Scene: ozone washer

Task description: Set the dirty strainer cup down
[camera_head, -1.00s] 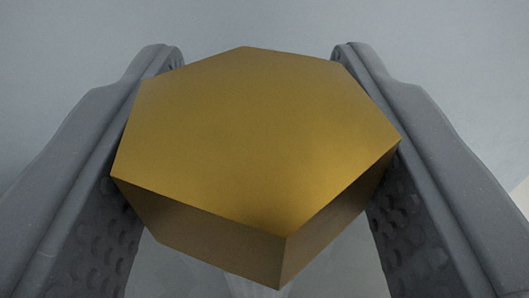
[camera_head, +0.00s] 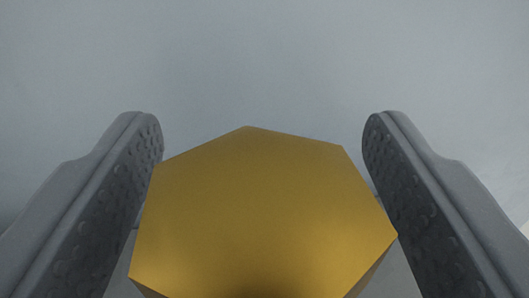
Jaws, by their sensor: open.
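A gold-coloured six-sided piece (camera_head: 262,215), which I take to be the top of the strainer cup, fills the lower middle of the view. Its flat top faces the camera, and its lower part is mostly hidden beneath it. My gripper (camera_head: 263,135) is open, with one grey textured finger on each side of the piece. The fingertips reach beyond its far edge in the picture. A narrow gap shows near the upper left side; whether the fingers touch it lower down I cannot tell.
A plain pale grey surface (camera_head: 260,60) fills the background. No other object shows clearly near the fingers. A small pale patch lies at the right edge.

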